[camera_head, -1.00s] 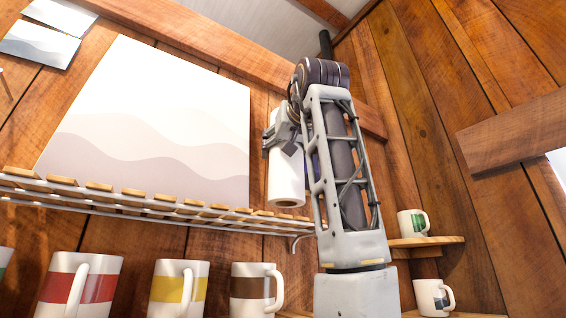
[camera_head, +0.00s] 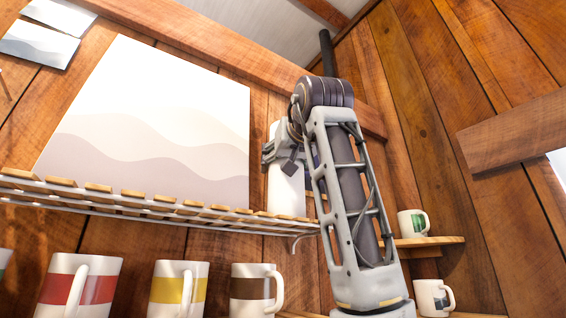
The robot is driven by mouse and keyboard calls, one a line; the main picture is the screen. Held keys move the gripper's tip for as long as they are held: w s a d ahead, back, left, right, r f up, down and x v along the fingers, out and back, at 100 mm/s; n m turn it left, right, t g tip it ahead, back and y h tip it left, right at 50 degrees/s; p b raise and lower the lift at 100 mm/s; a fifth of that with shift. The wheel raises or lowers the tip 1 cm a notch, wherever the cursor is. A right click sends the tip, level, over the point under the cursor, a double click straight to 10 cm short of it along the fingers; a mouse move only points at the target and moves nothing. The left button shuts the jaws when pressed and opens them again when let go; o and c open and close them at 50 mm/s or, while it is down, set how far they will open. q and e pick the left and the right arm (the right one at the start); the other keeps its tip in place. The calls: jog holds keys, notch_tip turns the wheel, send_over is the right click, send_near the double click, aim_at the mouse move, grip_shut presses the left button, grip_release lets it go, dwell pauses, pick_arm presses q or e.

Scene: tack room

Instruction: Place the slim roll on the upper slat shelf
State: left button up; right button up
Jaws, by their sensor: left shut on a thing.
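The slim roll (camera_head: 286,194) is a white upright cylinder at the right end of the upper slat shelf (camera_head: 140,197), a white wire shelf with wooden slats. My left gripper (camera_head: 284,152) is shut on the upper part of the roll. The roll's lower end meets the line of the slats and its underside is hidden. I cannot tell whether it touches the slats. My left arm hides part of the roll's right side and the shelf's right end. My right gripper is not in view.
Below the shelf stand mugs with red (camera_head: 80,284), yellow (camera_head: 180,287) and brown (camera_head: 255,288) bands. A corner shelf (camera_head: 430,241) at right holds a green-marked mug (camera_head: 412,223); another mug (camera_head: 433,297) is below. The slats left of the roll are clear.

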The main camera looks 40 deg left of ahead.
pick_arm(q)
jog(key=shift+f, duration=0.15)
jog(key=o, duration=1.1)
jog(key=shift+o, duration=0.2)
jog(key=shift+d+r, duration=0.1)
jog(key=shift+r, duration=0.15)
jog(key=b+v, duration=0.3)
jog(key=v, duration=0.9)
